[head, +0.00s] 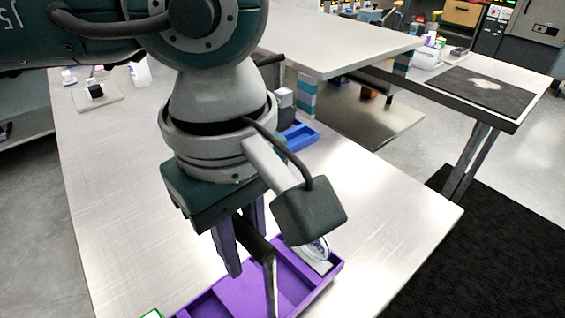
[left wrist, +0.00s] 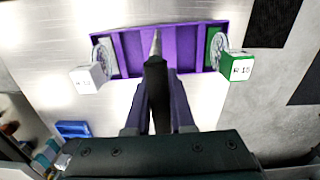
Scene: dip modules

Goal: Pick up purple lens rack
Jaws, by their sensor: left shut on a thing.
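The purple lens rack (head: 240,297) is a shallow tray with dividers near the bottom of the head view, partly cut off by the frame edge. It also spans the top of the left wrist view (left wrist: 186,48). A dark handle (head: 257,240) with a metal rod stands over its middle. My left gripper (head: 240,245) is above the rack, its fingers shut on the dark handle. The fingers and handle also show in the left wrist view (left wrist: 158,112). I cannot tell whether the rack touches the table. My right gripper is not in view.
A blue tray (head: 299,136) lies behind my arm. The table (head: 390,215) is clear to the right. A black mat (head: 500,235) covers the floor beyond.

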